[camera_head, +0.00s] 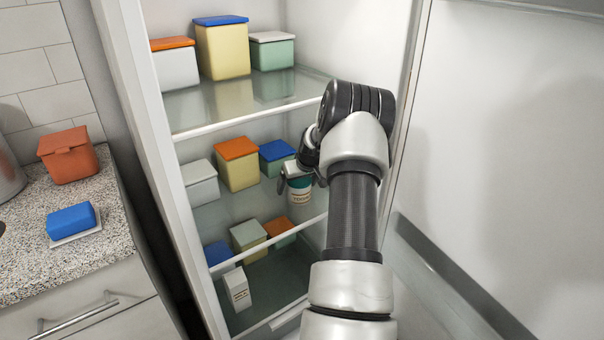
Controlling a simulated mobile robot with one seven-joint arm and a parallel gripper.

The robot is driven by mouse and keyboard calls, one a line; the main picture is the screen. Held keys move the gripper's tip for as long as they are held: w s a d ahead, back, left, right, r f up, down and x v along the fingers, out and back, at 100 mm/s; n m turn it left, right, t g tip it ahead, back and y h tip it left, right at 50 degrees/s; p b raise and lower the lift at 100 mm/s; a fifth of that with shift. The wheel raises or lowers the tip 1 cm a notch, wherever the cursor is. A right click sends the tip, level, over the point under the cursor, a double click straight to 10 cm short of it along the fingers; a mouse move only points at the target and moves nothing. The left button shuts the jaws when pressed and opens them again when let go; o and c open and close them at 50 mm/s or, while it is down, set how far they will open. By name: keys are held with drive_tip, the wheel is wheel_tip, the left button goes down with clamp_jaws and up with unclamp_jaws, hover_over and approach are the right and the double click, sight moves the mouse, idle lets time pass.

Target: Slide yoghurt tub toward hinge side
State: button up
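My wrist and arm hide the shelf's right part. The open fridge door (500,150) is on the right, so the hinge side appears to be the right.
On the same shelf, left of the tub, are a blue-lidded green box (276,158), an orange-lidded yellow box (238,165) and a white box (200,182). More boxes stand on the shelves above and below. A counter (50,270) is at the left.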

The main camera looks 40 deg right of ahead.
drive_tip(key=p+v, duration=0.3)
drive_tip(key=v, duration=1.3)
drive_tip(key=shift+r, duration=0.25)
drive_tip(key=shift+s+a, duration=0.1)
drive_tip(key=shift+s, duration=0.05)
